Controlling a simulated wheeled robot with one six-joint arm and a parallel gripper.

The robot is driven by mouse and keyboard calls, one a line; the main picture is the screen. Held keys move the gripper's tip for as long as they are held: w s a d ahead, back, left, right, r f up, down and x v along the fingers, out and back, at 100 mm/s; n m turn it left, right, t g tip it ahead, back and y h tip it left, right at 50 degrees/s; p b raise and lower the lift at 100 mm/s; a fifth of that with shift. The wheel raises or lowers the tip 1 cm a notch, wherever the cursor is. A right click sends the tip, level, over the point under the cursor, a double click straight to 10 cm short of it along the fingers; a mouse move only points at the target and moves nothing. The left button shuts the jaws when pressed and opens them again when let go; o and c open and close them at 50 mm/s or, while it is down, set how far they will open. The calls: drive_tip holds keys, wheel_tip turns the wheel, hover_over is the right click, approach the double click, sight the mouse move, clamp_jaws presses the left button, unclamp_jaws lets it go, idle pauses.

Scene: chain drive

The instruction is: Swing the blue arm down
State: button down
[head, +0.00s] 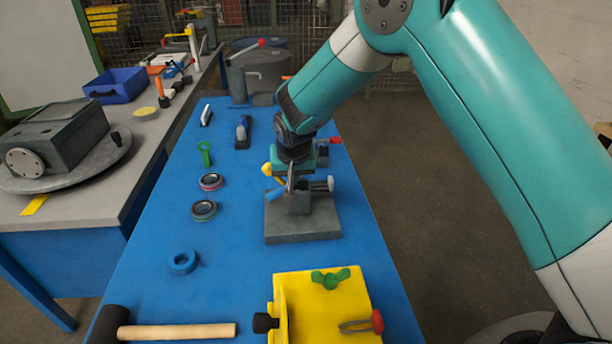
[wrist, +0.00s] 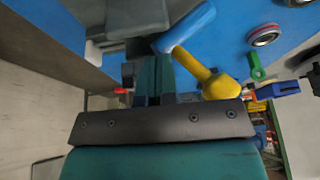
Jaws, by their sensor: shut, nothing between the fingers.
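The blue arm (head: 275,194) is a short, slanted blue cylinder on the left side of a grey fixture (head: 318,226). A yellow rod with a yellow knob (head: 267,169) rises to the left beside it. In the wrist view the blue arm (wrist: 188,27) lies right of the fingers, above the yellow rod and knob (wrist: 220,86); I cannot tell whether they are joined. My gripper (head: 291,182) points down over the fixture, just right of the blue arm. Its teal fingers (wrist: 154,68) are together and hold nothing. They hide part of the fixture's post.
The fixture stands on a blue table (head: 150,265). A yellow block (head: 350,300) and a mallet (head: 180,331) lie at the front. The table's left middle is mostly clear.

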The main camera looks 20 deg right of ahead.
drive_tip(key=shift+d+f, duration=0.15)
drive_tip(key=shift+d, duration=0.05)
idle(0.3)
